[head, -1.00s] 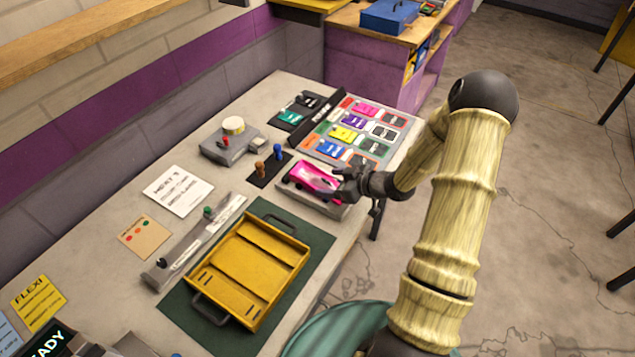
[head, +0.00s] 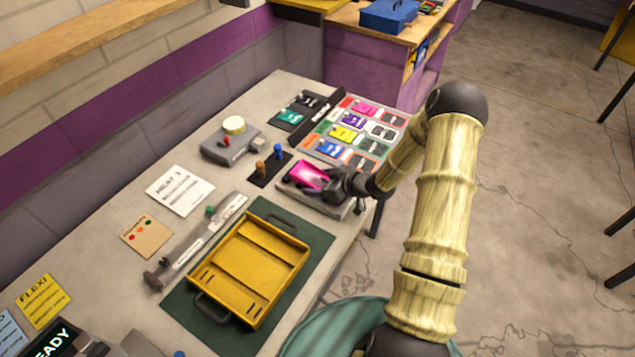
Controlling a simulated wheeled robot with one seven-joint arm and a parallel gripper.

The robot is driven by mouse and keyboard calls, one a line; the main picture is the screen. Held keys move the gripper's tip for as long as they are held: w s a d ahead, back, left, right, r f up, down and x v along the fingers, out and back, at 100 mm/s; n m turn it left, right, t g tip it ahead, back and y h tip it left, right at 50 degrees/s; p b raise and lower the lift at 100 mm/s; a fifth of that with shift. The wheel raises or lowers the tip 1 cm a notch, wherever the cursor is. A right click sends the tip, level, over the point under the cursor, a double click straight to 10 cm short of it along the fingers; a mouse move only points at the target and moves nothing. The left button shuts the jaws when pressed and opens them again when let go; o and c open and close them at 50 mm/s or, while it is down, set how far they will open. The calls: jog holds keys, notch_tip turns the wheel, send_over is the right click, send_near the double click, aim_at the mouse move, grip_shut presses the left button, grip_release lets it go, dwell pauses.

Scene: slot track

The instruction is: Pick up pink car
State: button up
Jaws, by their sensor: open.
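The pink car (head: 308,174) sits on a grey stand (head: 318,200) near the table's right edge, below the board of coloured tiles. My gripper (head: 330,184) is open and reaches in from the right. Its dark fingers are at the right end of the car and hide that part of it. I cannot tell whether the fingers touch the car.
A yellow tray (head: 247,275) lies on a green mat (head: 222,341). A black strip with brown and blue pegs (head: 279,152) stands just left of the car. Behind is a board with coloured tiles (head: 365,110). A grey box with a round top (head: 230,140) stands further left.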

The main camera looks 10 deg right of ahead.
aim_at(320, 177)
jog(key=c, duration=0.9)
jog(key=shift+o, duration=0.2)
jog(key=shift+r, duration=0.1)
notch_tip(320, 177, up, 10)
jog(key=shift+f+b, duration=0.1)
jog(key=shift+b, duration=0.35)
